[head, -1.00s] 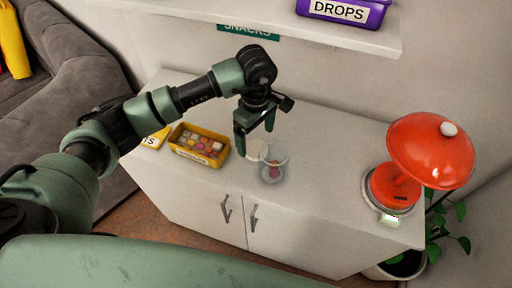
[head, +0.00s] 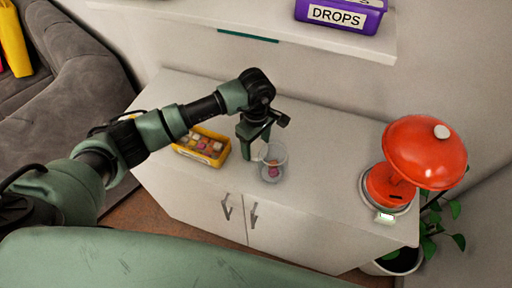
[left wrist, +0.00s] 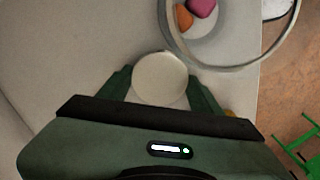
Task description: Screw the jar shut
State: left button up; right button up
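A clear jar (head: 272,172) stands upright and open on the white cabinet top, with pink and orange sweets inside. Part of its rim shows in the left wrist view (left wrist: 215,69). A round cream lid (left wrist: 160,78) lies just beside the jar, between the fingers of my left gripper (left wrist: 161,82); the gripper hides most of it in the head view. The left gripper (head: 254,152) points down with its fingers apart, one on each side of the lid. Whether they touch the lid is hard to tell. My right gripper is in neither view.
A yellow box of sweets (head: 202,146) sits left of the gripper. A red lamp (head: 428,152) stands at the cabinet's right end. A shelf (head: 250,22) with a purple DROPS box (head: 342,15) hangs above. The cabinet top right of the jar is clear.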

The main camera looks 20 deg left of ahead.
aim_at(256, 147)
pick_arm(q)
jog(key=shift+c, duration=0.9)
jog(key=shift+r, duration=0.1)
jog(key=shift+r, duration=0.25)
notch_tip(256, 147, up, 17)
jog(key=b, duration=0.5)
jog(key=shift+r, duration=0.2)
